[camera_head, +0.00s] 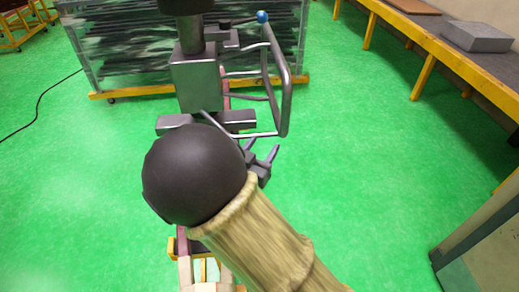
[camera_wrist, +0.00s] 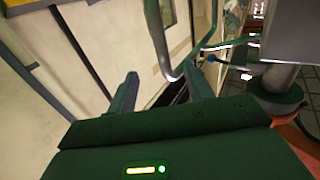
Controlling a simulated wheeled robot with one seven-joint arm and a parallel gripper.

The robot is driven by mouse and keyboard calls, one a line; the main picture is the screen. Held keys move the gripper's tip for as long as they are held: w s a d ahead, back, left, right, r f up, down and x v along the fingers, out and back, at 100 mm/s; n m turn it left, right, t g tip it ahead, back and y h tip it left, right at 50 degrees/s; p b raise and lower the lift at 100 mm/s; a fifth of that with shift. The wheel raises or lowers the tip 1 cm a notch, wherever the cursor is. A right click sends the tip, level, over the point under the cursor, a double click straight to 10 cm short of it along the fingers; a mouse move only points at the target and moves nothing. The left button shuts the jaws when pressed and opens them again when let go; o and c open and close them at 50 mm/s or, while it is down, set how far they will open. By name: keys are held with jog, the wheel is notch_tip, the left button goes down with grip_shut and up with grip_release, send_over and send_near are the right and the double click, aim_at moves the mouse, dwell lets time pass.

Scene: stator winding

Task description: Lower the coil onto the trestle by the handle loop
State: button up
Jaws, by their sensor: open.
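The handle loop (camera_head: 286,95) is a bent grey tube at the right side of a grey metal hoist-like device (camera_head: 196,80). My gripper (camera_head: 262,150) is open and empty just below the loop's lower end. In the wrist view, the loop (camera_wrist: 160,40) hangs down near and between the two open fingertips of my gripper (camera_wrist: 160,75); I cannot tell whether they touch. Pale and maroon pieces with a yellow bracket (camera_head: 171,248) show at the bottom, mostly hidden by my arm. I cannot clearly tell the coil from the trestle there.
A rack of dark bars (camera_head: 125,45) on a yellow wheeled base stands behind. A long yellow-legged bench (camera_head: 440,42) with a grey block (camera_head: 478,37) is at the right. A grey cabinet (camera_head: 485,245) stands at lower right. The green floor (camera_head: 370,150) between is clear.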

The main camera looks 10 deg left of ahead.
aim_at(284, 117)
jog(key=p+x, duration=0.5)
jog(key=x, duration=1)
jog(key=shift+w+d, duration=0.15)
jog(key=shift+w, duration=0.5)
jog(key=shift+d, duration=0.1)
jog(key=shift+c, duration=0.2)
jog(key=c, duration=0.7)
grip_shut()
